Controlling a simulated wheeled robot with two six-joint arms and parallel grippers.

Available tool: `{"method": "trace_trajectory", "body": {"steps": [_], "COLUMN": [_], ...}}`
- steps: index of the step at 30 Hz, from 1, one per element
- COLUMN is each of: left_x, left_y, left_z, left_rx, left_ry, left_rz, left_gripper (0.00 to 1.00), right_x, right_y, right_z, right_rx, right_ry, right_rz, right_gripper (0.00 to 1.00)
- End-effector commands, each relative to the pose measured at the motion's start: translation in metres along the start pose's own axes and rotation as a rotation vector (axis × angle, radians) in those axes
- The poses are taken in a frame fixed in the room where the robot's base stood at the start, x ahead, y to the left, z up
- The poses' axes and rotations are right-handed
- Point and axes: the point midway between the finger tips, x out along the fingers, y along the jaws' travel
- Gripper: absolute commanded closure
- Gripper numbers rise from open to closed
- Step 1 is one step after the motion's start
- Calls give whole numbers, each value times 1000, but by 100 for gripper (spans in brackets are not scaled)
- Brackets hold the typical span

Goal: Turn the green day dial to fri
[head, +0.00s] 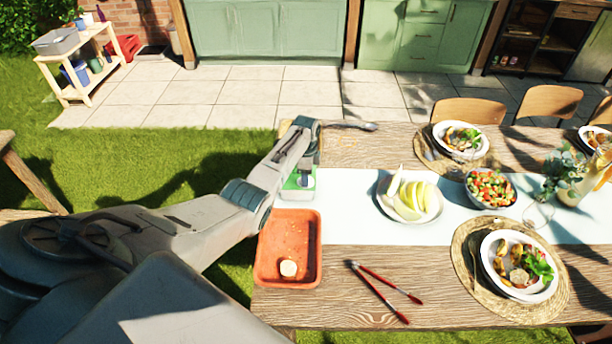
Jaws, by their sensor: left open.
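A small green object (291,191), which seems to be the day dial, sits at the left end of the table, just behind the red tray. My left arm reaches over it from the left. My left gripper (304,183) points down at it, with its open fingertips close above or at it. I cannot tell whether they touch it. The arm and gripper hide much of the dial, and no day marking is readable. My right gripper is out of view.
A red tray (270,262) holding a small pale round item (288,268) lies in front of the dial. Red-handled tongs (378,290) lie to its right. A plate of melon slices (409,196) stands right of the gripper. A spoon (350,126) lies behind it.

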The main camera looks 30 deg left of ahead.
Motion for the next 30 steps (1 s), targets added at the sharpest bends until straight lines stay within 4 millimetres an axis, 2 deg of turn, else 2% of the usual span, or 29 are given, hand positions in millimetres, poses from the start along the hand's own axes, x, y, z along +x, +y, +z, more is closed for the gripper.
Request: {"method": "trace_trajectory", "body": {"steps": [5,12,18,30], "left_x": [-24,-70,-96,-103], "left_y": [-1,-1,-1,0], "left_z": [1,0,0,0], "left_rx": [1,0,0,0], "left_ry": [0,1,1,0], "left_rz": [-5,-5,-2,0], "left_gripper": [60,60,60,60], "right_x": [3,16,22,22], "right_y": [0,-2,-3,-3], "right_z": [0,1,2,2], "right_rx": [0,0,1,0], "right_ry": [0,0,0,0], "right_rz": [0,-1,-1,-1], "right_gripper": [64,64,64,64]}}
